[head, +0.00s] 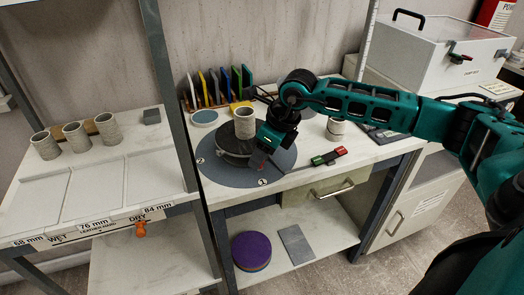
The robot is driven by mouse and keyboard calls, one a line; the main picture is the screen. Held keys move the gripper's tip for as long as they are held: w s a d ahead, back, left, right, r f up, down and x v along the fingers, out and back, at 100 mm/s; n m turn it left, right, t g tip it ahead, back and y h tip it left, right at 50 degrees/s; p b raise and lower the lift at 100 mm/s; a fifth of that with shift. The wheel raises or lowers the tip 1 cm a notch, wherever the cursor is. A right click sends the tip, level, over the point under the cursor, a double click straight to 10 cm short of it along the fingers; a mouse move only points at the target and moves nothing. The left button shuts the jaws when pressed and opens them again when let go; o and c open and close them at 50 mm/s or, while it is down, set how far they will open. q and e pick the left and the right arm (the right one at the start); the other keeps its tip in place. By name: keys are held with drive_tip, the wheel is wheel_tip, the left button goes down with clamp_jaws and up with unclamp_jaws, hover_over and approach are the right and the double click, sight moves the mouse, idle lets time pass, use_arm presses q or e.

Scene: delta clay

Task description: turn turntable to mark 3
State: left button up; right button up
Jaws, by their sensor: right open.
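The turntable (231,146) is a dark round wheel on a blue-grey disc (230,177) on the workbench. A grey clay cylinder (244,124) stands upright on the wheel. The disc shows mark 2 (200,160) at its left and mark 1 (263,182) at its front. I cannot see mark 3; my right arm and the wheel cover part of the disc. My right gripper (260,161) is open at the wheel's right front edge. I cannot tell whether it touches the wheel. My left gripper is out of view.
A red and green tool (328,156) lies right of the disc, near the bench edge. Another grey cylinder (335,129) stands behind it. A shelf post (172,90) rises left of the bench.

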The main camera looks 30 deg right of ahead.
clamp_jaws()
idle(0.5)
